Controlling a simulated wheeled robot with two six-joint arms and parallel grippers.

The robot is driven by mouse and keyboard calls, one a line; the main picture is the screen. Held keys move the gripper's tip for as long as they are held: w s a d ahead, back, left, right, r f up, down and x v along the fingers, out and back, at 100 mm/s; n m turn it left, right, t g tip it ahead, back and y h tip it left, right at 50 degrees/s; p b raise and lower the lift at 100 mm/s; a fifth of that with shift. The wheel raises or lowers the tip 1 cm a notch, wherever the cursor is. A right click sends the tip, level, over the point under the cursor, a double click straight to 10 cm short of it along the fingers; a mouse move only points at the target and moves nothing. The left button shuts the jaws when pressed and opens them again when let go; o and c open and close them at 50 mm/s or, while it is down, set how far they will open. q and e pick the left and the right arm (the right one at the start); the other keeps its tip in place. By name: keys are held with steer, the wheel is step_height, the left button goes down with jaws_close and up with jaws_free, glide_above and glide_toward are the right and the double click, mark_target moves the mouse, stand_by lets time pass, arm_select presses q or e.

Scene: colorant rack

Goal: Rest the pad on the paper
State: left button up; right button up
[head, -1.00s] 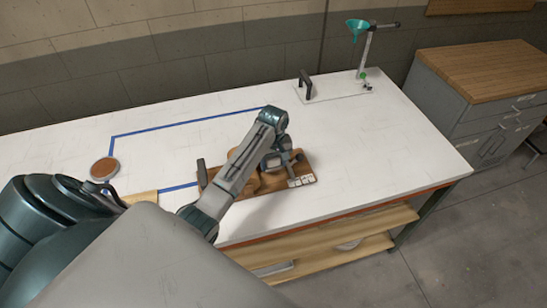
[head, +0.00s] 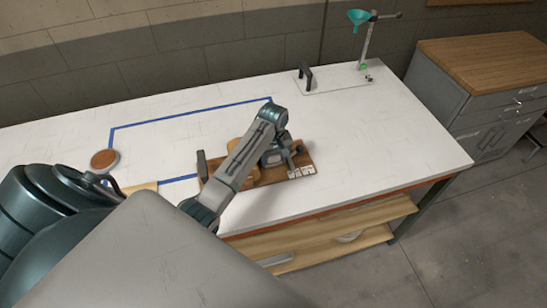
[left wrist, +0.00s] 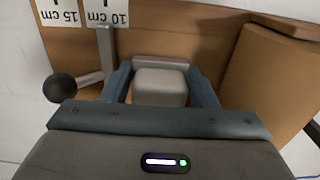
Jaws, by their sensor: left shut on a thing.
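My left gripper (head: 276,157) is over a brown wooden board (head: 270,186) near the table's front edge. In the left wrist view, the gripper (left wrist: 158,75) has its two blue fingers on either side of a light grey block (left wrist: 160,88), shut on it. The block may be the pad; I cannot be sure. It is over the brown board (left wrist: 190,47), and I cannot tell whether it touches. White labels (left wrist: 107,13) marked 10 cm and 15 cm lie on the board. I cannot single out the paper. My right gripper is out of view.
A black ball knob (left wrist: 60,88) on a grey rod is close left of the fingers. A dark upright handle (head: 202,166) stands at the board's left end. A round brown disc (head: 105,160) is at the left. A teal funnel stand (head: 366,45) is behind. The table's right side is clear.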

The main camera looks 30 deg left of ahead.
arm_select(q)
steer(key=shift+f, duration=0.4)
steer(key=o, duration=0.9)
steer(key=shift+o, duration=0.2)
step_height(320, 180, up, 8)
steer(key=b, duration=0.2)
steer(key=shift+f+b, duration=0.1)
steer(key=shift+b, duration=0.2)
step_height(320, 180, up, 2)
steer(key=shift+p, duration=0.7)
steer(key=shift+r, duration=0.55)
steer(key=shift+f, duration=0.1)
